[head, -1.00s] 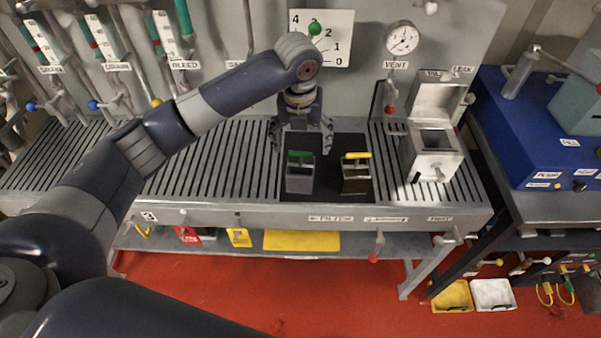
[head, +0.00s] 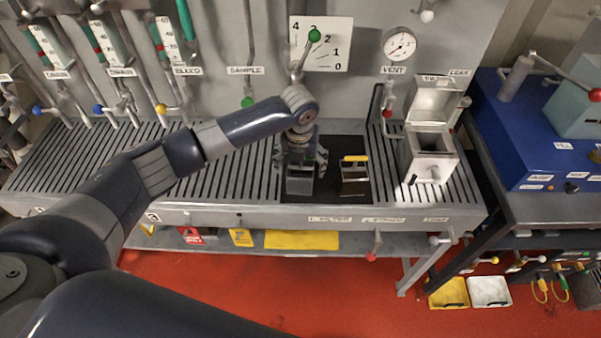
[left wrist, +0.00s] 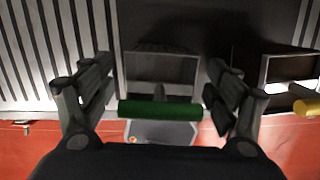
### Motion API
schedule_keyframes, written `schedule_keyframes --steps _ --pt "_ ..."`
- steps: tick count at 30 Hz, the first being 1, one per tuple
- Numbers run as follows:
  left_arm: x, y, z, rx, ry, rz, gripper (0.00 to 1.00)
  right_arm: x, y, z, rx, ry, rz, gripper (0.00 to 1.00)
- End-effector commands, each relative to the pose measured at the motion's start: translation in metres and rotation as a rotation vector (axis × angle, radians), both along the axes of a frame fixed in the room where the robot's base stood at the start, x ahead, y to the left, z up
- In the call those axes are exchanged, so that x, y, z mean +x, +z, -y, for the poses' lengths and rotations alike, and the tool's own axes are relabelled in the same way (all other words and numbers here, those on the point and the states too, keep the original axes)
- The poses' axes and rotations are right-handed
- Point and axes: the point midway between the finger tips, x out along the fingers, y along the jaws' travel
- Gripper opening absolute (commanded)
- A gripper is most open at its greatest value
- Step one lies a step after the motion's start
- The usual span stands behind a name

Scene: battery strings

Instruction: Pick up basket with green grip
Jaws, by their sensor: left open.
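The basket with the green grip (head: 300,184) stands on the dark mat of the slatted bench, partly hidden under my left gripper in the head view. In the left wrist view its green grip (left wrist: 160,109) lies between my open fingers, with a gap on each side. My left gripper (head: 301,167) points down over it, open and holding nothing. The basket with the yellow grip (head: 354,177) stands just to the right; its grip shows at the right edge of the left wrist view (left wrist: 307,107). My right gripper is not in view.
A grey box with an open lid (head: 431,160) stands right of the mat (head: 325,197). A gauge (head: 400,44) and labelled pipes line the back wall. A blue machine (head: 545,130) is at the right. The slatted bench top at left is free.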

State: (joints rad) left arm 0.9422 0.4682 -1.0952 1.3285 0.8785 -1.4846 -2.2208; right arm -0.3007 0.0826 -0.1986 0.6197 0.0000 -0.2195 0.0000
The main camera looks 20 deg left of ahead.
Motion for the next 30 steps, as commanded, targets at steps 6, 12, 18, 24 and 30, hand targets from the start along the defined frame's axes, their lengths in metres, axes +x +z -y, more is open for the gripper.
schedule_keyframes --steps 6,12,18,24,30 --pt "0.0 -0.001 0.0 0.0 -0.001 0.0 0.82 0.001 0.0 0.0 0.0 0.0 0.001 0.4" --pt "0.0 -0.001 0.0 0.0 -0.001 0.0 0.39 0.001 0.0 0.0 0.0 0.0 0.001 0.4" --pt "0.0 -0.001 0.0 -0.001 0.0 0.001 0.29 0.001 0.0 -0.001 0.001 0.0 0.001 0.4" --pt "0.001 0.0 0.0 -0.001 0.0 0.002 0.29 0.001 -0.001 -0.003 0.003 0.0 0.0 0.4" --pt "0.001 0.015 0.0 -0.002 -0.001 0.004 0.29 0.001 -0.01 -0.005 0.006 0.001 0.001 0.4"
